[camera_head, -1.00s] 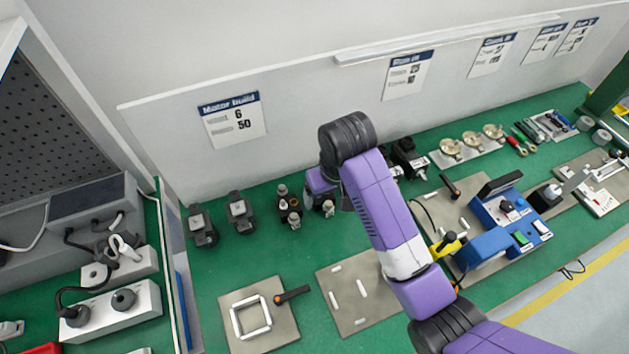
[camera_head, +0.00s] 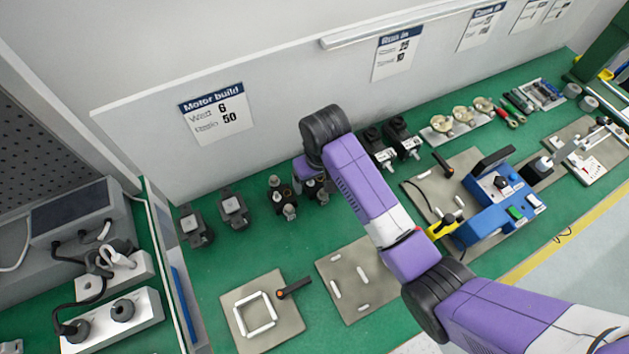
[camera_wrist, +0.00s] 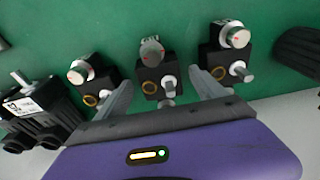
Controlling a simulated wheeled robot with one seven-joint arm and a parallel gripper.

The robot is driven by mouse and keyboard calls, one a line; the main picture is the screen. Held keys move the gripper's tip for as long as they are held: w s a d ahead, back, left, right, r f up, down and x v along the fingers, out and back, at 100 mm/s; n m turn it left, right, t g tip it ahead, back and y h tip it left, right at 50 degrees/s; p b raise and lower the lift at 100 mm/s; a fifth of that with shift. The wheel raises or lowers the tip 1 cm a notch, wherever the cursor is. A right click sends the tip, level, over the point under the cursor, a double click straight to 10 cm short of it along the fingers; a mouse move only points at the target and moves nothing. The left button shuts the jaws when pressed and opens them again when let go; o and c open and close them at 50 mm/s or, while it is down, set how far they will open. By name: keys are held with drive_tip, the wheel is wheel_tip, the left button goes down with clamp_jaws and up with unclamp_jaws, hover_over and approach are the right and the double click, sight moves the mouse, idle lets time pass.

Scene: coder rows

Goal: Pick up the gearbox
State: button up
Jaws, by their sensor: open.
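Several small dark units with silver cylinders stand in a row in the wrist view; I take these as the gearboxes. The middle gearbox (camera_wrist: 150,52) lies between the two fingers of my gripper (camera_wrist: 161,78), which is open, with no clear contact. One gearbox (camera_wrist: 82,72) is outside the left finger, and another (camera_wrist: 232,36) is beyond the right finger. In the head view one gearbox (camera_head: 282,192) shows left of my arm. A second (camera_head: 317,186) is partly covered by my gripper, whose fingers are hidden there.
Black motors (camera_head: 402,138) stand right of my gripper; they also show in the wrist view (camera_wrist: 45,108). Two dark parts with square plates (camera_head: 233,209) stand to the left. A white back panel (camera_head: 290,110) rises close behind. Green bench (camera_head: 250,250) lies bare in front.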

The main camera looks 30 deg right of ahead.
sight(315, 181)
drive_tip(key=shift+f, duration=0.7)
drive_tip(key=shift+w, duration=0.1)
drive_tip(key=c, duration=1.6)
drive_tip(key=shift+o, duration=0.2)
drive_tip(key=shift+r, duration=0.1)
wheel_tip(315, 181, up, 20)
drive_tip(key=p, duration=0.6)
